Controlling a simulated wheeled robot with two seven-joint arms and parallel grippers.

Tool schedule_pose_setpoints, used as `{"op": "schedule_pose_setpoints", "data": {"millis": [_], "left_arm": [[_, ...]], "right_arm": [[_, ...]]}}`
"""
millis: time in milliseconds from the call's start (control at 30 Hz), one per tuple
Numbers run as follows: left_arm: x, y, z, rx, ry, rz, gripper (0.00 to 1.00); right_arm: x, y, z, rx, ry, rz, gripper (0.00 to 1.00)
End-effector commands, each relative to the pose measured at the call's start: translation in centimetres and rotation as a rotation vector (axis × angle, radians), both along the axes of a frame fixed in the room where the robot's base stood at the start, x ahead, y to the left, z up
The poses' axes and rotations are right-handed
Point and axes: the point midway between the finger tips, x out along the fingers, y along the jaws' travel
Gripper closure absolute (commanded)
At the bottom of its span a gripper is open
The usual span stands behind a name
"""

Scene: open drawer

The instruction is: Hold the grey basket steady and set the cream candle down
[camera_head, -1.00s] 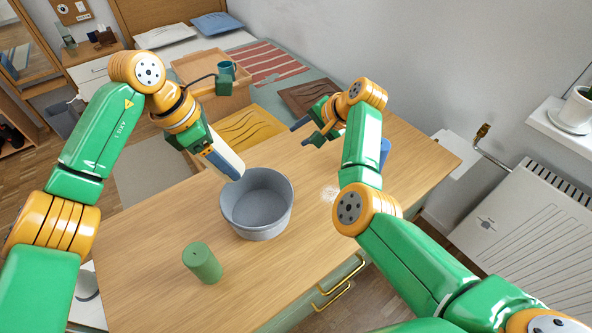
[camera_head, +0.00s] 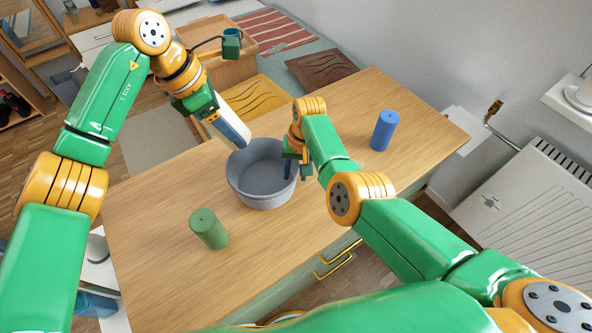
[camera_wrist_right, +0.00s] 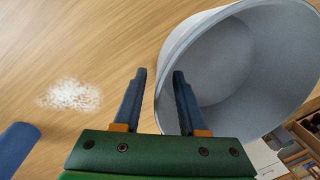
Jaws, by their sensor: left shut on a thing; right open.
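The grey basket (camera_head: 240,190) stands upright on the wooden table. My left gripper (camera_head: 227,123) is shut on a pale object, apparently the cream candle (camera_head: 233,127), held tilted with its lower end at the basket's back-left rim. I cannot tell whether that end is over or inside the basket. My right gripper (camera_head: 296,170) is open at the basket's right side. The right wrist view shows its fingers (camera_wrist_right: 158,85) on either side of the grey basket's rim (camera_wrist_right: 168,60), one outside and one inside. The inside visible there looks empty.
A green candle (camera_head: 208,228) stands at the table's front left. A blue candle (camera_head: 384,131) stands at the right. A white speckled patch (camera_wrist_right: 70,95) lies on the table beside the basket. The right part of the table is mostly clear. A drawer handle (camera_head: 333,266) shows at the front.

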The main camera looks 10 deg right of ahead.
Motion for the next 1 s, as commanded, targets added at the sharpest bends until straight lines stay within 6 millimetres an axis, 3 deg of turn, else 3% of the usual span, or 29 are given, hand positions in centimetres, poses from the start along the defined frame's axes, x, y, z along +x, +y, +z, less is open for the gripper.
{"op": "schedule_pose_setpoints", "data": {"millis": [200,367,1000], "left_arm": [[0.0,-0.01,0.04,-0.001,0.0,0.0,1.0],[0.0,-0.01,0.04,-0.001,0.0,0.0,1.0],[0.0,-0.01,0.04,-0.001,0.0,0.0,1.0]], "right_arm": [[0.01,0.0,-0.04,0.001,0.0,-0.001,0.59],[0.02,0.0,-0.02,0.001,0.0,-0.001,1.0],[0.03,0.0,0.01,0.001,-0.001,-0.001,1.0]]}}
